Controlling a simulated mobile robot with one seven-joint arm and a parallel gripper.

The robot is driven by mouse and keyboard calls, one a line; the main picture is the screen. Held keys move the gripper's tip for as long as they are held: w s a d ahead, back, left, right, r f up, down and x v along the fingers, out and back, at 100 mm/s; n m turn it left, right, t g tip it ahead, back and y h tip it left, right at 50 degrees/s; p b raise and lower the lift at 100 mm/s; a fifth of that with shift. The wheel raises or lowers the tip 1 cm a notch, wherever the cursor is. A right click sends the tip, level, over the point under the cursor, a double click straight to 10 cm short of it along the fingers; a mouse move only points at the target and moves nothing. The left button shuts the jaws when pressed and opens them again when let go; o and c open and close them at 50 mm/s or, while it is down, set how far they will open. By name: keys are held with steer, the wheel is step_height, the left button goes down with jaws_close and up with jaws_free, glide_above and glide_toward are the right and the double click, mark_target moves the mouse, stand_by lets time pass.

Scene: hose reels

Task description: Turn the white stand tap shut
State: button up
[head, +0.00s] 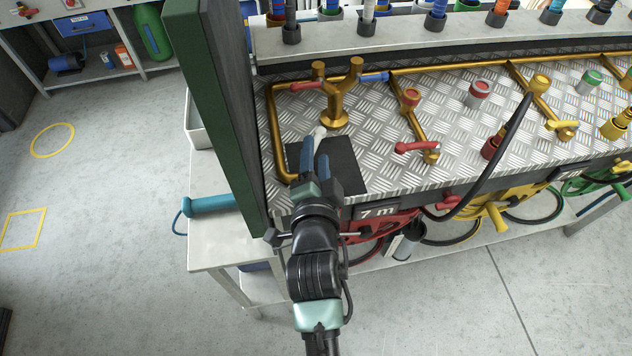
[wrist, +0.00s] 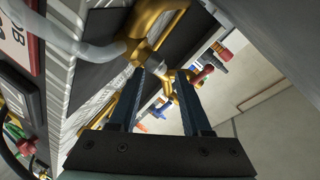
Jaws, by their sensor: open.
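The white stand tap's lever (head: 319,131) shows in the head view as a short pale piece just beyond my fingertips, at the foot of the forked brass stand (head: 336,103). In the wrist view the pale lever (wrist: 62,42) runs from the upper left to a brass tap body (wrist: 150,22) beyond my fingers. My gripper (head: 315,158) is open, and in the wrist view my gripper (wrist: 160,75) has nothing between its two blue fingers. I cannot tell whether a finger touches the tap. The stand also has a red lever (head: 308,85) and a blue lever (head: 376,77).
A green post (head: 212,110) rises close left of my arm. Brass pipes with a red lever (head: 417,147) and coloured knobs lie right on the tread-plate panel. A black hose (head: 508,135) arches over it. A dark pad (head: 345,165) lies beside my gripper. Open floor is at left.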

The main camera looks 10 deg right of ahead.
steer(key=v, duration=0.8)
steer(key=shift+b, duration=0.4)
